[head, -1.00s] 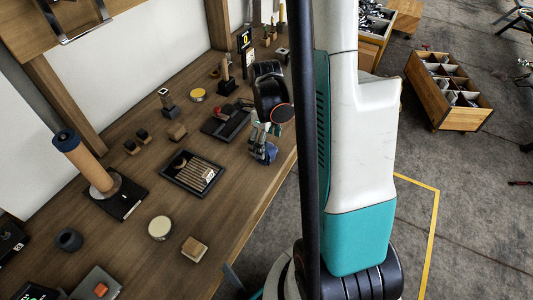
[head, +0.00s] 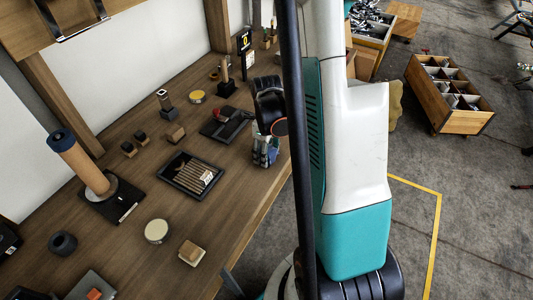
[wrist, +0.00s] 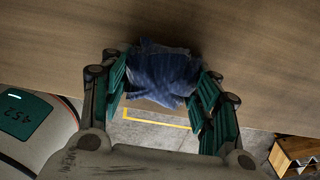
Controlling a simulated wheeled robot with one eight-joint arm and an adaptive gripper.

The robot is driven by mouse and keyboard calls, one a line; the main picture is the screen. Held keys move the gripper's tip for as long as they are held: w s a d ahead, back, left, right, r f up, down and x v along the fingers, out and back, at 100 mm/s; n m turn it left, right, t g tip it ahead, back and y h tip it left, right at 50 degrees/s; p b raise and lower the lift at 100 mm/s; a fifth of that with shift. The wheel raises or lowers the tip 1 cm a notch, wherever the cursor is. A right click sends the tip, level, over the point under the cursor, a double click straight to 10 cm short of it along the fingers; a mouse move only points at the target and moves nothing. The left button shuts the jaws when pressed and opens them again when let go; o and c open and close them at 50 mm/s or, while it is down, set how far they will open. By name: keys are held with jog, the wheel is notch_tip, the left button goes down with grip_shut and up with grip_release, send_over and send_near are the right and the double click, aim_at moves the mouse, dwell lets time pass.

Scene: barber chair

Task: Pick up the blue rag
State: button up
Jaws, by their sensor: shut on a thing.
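The blue rag (wrist: 160,72) is a crumpled dark blue cloth between the fingers of my gripper (wrist: 162,88) in the wrist view. Both green-padded fingers press on its sides. The rag is near the front edge of the wooden table (wrist: 60,40); I cannot tell whether it still touches the tabletop. In the head view my gripper (head: 265,152) is at the table's right edge, with only a small bit of blue showing at the fingers. My arm hides part of the table edge.
A black tray with wooden sticks (head: 190,173) lies left of my gripper. A dark clipboard-like board (head: 226,125) lies behind it. A round tin (head: 157,230) and a wooden block (head: 191,252) are nearer. A wooden crate (head: 450,92) stands on the floor at right.

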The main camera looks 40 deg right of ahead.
jog(key=shift+r, duration=0.1)
notch_tip(320, 180, up, 20)
jog(key=p, duration=0.7)
jog(key=o, duration=0.5)
jog(key=c, duration=0.4)
